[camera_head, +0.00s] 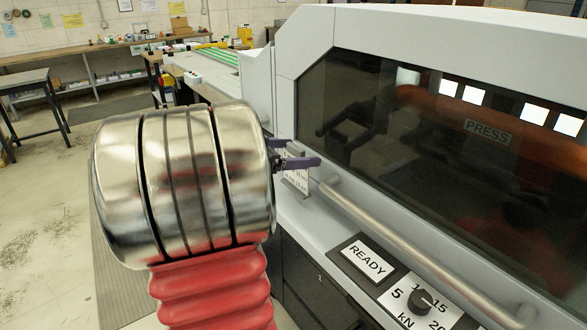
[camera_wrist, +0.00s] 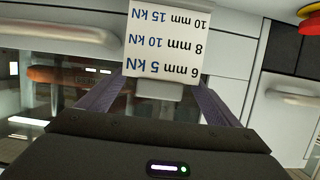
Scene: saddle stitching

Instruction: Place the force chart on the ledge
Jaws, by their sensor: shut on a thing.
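The force chart (camera_head: 296,180) is a small white card with printed lines, held upright in front of the press. In the wrist view the chart (camera_wrist: 165,38) shows its text upside down: 6 mm 5 kN, 8 mm 10 kN, 10 mm 15 kN. My gripper (camera_head: 303,155), with purple fingers, is shut on it; the fingers also show in the wrist view (camera_wrist: 160,88), either side of a pale tab below the card. The light grey ledge (camera_head: 318,229) runs along the press front below the window. I cannot tell whether the chart touches it.
The press has a dark window (camera_head: 440,150) and a silver handle bar (camera_head: 395,242) along its front. A READY sign (camera_head: 367,261) and a kN dial (camera_head: 422,300) sit at the near right.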

